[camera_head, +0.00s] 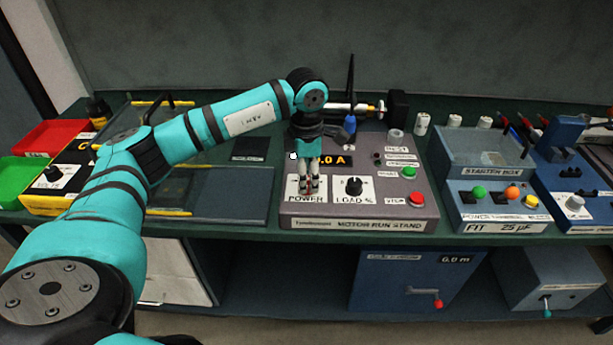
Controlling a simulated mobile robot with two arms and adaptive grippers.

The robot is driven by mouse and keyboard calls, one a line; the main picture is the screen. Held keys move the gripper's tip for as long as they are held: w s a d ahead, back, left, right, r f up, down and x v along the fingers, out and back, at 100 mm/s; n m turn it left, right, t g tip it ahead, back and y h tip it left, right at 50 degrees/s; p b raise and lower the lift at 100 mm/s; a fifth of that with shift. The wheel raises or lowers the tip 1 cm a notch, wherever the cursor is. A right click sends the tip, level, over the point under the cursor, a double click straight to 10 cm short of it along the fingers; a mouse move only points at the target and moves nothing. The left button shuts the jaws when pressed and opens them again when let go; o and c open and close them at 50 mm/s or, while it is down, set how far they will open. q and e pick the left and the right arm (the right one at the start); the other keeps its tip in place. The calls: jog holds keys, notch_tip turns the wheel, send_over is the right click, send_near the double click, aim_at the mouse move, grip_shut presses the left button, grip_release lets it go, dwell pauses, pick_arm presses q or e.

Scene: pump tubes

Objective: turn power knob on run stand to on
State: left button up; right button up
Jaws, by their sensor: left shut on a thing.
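The motor run stand (375,224) is a grey box on the green bench, right of the middle. Its power panel (294,186) is a white plate with the word POWER at the lower left of the box. My left gripper (308,190) comes down from above onto this panel. Its fingers are shut on the power knob, which they mostly hide, so I cannot tell its setting. A little red shows between the fingertips. A black load knob (354,186) stands just to the right, apart from the gripper. My right gripper is not in view.
On the stand are a green button (409,172), a red stop button (416,198) and a partly covered display. The starter box (483,152) stands to the right. Red (50,137) and green (22,179) trays lie far left. A dark flat tray (232,192) lies left of the stand.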

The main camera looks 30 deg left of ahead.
pick_arm(q)
jog(key=o, duration=1.1)
jog(key=shift+o, duration=0.2)
notch_tip(320, 180, up, 12)
